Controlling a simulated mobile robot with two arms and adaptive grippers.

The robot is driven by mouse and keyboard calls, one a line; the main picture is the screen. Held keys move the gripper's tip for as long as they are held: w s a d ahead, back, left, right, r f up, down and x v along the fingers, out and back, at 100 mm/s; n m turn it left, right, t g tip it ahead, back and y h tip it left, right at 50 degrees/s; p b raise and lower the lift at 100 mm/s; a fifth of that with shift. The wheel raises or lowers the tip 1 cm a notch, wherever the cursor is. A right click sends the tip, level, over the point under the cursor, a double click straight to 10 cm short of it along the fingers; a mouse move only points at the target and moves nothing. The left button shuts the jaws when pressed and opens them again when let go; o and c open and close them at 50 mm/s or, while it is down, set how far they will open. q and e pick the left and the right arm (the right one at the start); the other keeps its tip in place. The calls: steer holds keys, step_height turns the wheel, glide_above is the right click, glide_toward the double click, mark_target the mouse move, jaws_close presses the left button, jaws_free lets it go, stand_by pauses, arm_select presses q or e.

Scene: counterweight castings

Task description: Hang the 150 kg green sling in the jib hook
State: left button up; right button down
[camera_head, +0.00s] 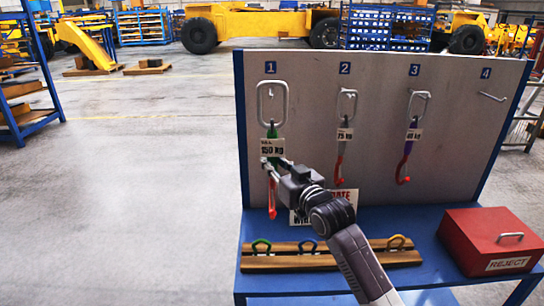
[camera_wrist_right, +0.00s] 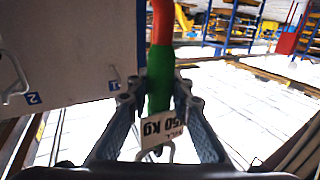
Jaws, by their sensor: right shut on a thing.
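The green sling (camera_head: 272,132) is upright in front of position 1 of the grey board, with a metal link (camera_head: 272,100) at its top, a "150 KG" tag and a red hook (camera_head: 272,200) below. I cannot tell whether the link rests on peg 1. My right gripper (camera_head: 275,164) is shut on the sling just below the tag. In the right wrist view the green sling (camera_wrist_right: 160,88) lies between the fingers (camera_wrist_right: 160,100), with the tag (camera_wrist_right: 161,130) beside them. My left gripper and the jib hook are not in view.
A 75 kg sling (camera_head: 345,135) and a purple 40 kg sling (camera_head: 409,145) hang at positions 2 and 3. Peg 4 (camera_head: 491,97) is empty. A wooden rack (camera_head: 300,262) with coloured loops and a red REJECT box (camera_head: 490,240) stand on the blue bench. Open floor (camera_head: 120,200) lies left.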

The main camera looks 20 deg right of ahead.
steer(key=s, duration=0.1)
steer(key=s+a+p, duration=0.1)
steer(key=s, duration=0.1)
steer(key=s+p, duration=0.1)
steer(key=s, duration=0.1)
steer(key=shift+a+r, duration=0.15)
steer(key=shift+r, duration=0.2)
stand_by(0.3)
steer(key=shift+f, duration=0.1)
stand_by(0.3)
